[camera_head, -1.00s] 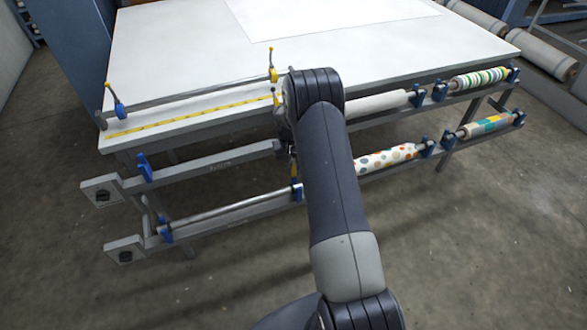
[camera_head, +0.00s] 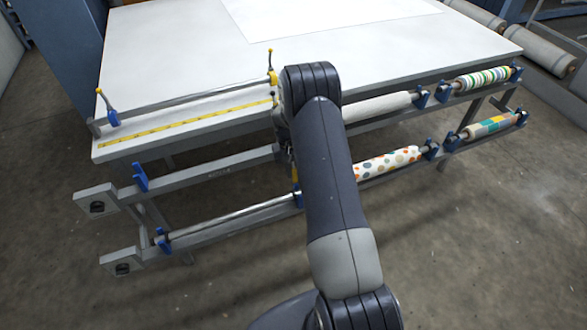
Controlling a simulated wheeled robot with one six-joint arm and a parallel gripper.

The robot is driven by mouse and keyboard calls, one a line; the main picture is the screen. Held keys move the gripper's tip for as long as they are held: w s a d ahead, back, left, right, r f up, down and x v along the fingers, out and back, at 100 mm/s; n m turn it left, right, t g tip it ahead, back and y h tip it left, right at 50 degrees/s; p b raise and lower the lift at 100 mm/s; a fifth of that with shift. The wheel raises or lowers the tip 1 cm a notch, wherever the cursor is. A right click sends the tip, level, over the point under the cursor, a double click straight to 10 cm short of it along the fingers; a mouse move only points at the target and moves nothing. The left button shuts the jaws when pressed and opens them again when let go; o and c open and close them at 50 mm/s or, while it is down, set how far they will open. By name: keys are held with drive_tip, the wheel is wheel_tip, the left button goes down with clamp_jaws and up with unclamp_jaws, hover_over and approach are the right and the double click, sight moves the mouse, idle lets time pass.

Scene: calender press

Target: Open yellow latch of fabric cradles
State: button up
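A yellow-tipped latch (camera_head: 99,92) stands up from the blue cradle (camera_head: 113,118) at the left end of the upper bar on the table's front edge. Another yellow latch (camera_head: 271,77) stands at that bar's right end. Below, a blue cradle (camera_head: 140,178) sits at the left of the middle rail. A metal rod (camera_head: 230,218) runs along the lower rail between a blue cradle (camera_head: 162,240) and another blue cradle (camera_head: 298,198) with yellow just above it, partly hidden by my arm. My gripper is mostly hidden behind my arm; its fingertips cannot be seen.
The white table (camera_head: 180,60) bears a yellow measuring strip (camera_head: 190,120). Fabric rolls, including a dotted roll (camera_head: 388,163) and a striped roll (camera_head: 482,78), sit in cradles to the right. Two rail ends (camera_head: 97,207) jut out at left. Floor in front is clear.

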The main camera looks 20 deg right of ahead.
drive_tip(key=shift+o, duration=0.8)
drive_tip(key=r, duration=0.3)
drive_tip(key=w+r+b, duration=0.1)
drive_tip(key=r, duration=0.3)
drive_tip(key=w+r+b, duration=0.1)
drive_tip(key=r, duration=0.2)
drive_tip(key=shift+a+r, duration=0.3)
drive_tip(key=shift+a, duration=0.1)
